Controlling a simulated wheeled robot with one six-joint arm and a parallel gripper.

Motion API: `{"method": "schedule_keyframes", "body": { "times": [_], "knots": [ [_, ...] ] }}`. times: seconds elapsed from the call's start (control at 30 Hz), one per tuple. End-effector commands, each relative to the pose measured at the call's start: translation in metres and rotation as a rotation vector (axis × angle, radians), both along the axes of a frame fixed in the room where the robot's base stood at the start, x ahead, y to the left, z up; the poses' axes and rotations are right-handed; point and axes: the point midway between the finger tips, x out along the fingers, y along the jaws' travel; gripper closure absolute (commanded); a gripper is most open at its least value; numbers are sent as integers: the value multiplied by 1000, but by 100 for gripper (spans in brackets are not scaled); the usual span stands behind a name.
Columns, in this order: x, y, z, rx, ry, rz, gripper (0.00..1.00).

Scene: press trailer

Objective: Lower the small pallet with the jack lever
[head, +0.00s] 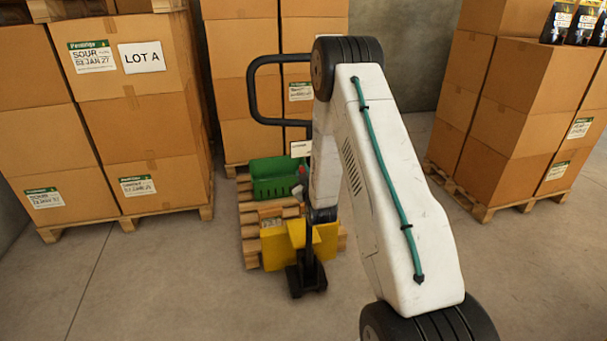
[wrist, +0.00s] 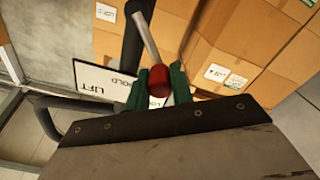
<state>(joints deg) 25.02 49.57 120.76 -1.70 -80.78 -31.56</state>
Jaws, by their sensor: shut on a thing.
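The small pallet (head: 252,217) lies on the forks of a yellow pallet jack (head: 275,246) in the head view, with a green crate (head: 275,178) on it. The jack's black loop handle (head: 251,92) stands upright behind my arm. In the wrist view, the jack lever (wrist: 146,38) is a silver rod ending in a red knob. My gripper (wrist: 158,82) has its green fingers shut around the red knob. A white label plate (wrist: 88,72) beside it reads LIFT, HOLD and a partly hidden word starting LO.
Stacked cartons on pallets stand at the left (head: 140,110), behind the jack (head: 240,60) and at the right (head: 520,110). The concrete floor (head: 170,285) in front of the left stack is clear. I cannot judge the gap between the pallet and the floor.

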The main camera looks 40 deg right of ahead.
Motion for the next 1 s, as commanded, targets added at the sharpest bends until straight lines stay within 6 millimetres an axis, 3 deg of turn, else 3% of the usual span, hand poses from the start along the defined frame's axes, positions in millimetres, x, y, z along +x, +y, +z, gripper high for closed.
{"method": "schedule_keyframes", "body": {
  "times": [0.03,0.1,0.43,0.8,1.0],
  "knots": [
    [-1,-1,-1,2,2,-3,69],
    [-1,0,-1,2,3,-2,55],
    [-4,3,-1,2,2,1,55],
    [-58,25,-2,3,5,0,55],
    [-72,31,-2,2,2,-1,55]
  ]
}}
